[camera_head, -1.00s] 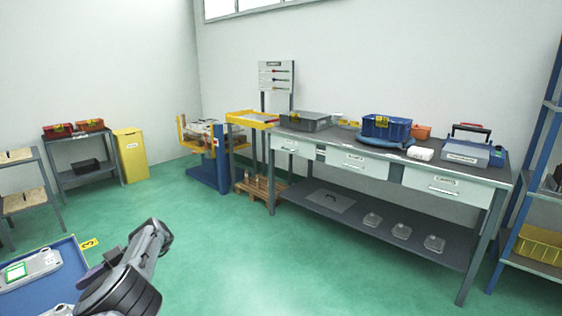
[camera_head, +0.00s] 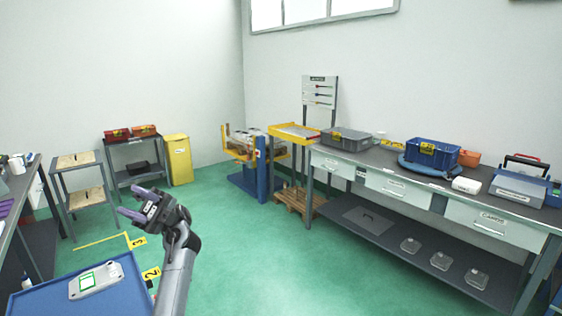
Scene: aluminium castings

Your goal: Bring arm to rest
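My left arm (camera_head: 178,265) rises from the bottom of the head view, and my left gripper (camera_head: 129,202) is at its upper end, pointing left. Its two purple-grey fingers stand apart with nothing seen between them. The gripper is over the green floor, above and beyond a blue tray (camera_head: 40,303). My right gripper is not in view.
A long workbench (camera_head: 395,160) with bins and cases runs along the right. A small shelf (camera_head: 127,180) and a yellow cabinet (camera_head: 179,160) stand at the back left. Another bench (camera_head: 22,197) is at the left edge. The green floor (camera_head: 270,250) in the middle is clear.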

